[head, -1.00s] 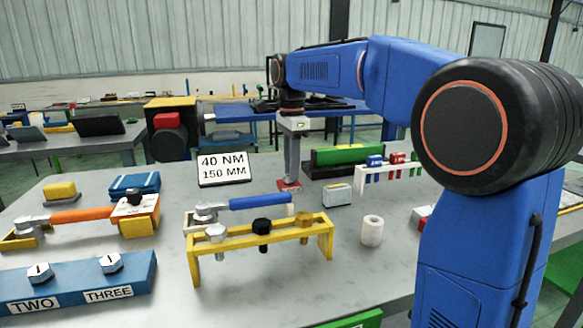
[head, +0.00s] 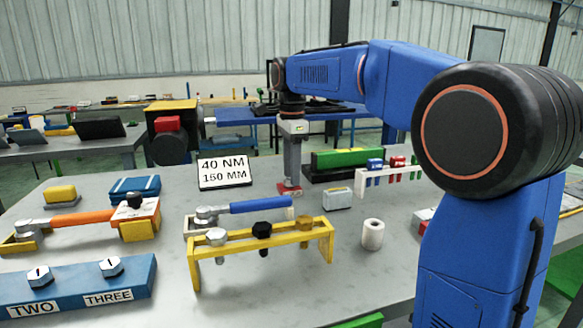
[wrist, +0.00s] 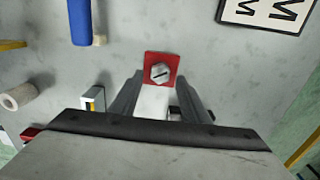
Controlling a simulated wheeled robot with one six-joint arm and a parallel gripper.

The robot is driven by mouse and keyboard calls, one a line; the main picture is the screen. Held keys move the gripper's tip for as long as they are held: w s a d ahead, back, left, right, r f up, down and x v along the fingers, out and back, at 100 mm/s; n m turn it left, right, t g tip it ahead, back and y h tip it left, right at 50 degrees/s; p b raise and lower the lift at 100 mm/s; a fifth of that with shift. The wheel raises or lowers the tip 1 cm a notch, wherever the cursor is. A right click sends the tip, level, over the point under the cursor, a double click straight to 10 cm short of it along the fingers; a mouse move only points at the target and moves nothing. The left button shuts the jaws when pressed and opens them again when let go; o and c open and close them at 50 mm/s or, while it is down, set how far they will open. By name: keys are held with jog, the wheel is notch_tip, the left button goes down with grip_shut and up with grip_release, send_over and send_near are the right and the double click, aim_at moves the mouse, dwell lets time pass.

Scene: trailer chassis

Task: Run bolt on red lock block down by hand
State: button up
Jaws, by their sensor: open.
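The red lock block (wrist: 150,57) lies on the grey table in the wrist view, ahead of my gripper. A silver hex bolt (wrist: 160,72) with a dark slot line on its head sits on it. In the head view the block (head: 288,188) shows as a small red patch under my arm's end. My gripper (wrist: 157,92) is open, its two fingers apart and pointing at the block, with nothing seen between them but a pale strip. Whether the fingertips straddle the bolt head cannot be told. In the head view my gripper (head: 291,170) points straight down over the block.
The sign "40 NM 150 MM" (head: 224,171) stands left of the block. A blue-handled wrench (head: 245,207) and a yellow bolt rack (head: 262,239) are in front. A grey box (head: 338,196), white roll (head: 373,234) and green-topped block (head: 350,158) stand right.

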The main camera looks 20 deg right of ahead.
notch_tip(320, 180, up, 17)
jog(key=shift+r, duration=0.15)
dwell(0.5)
jog(key=shift+s, duration=0.1)
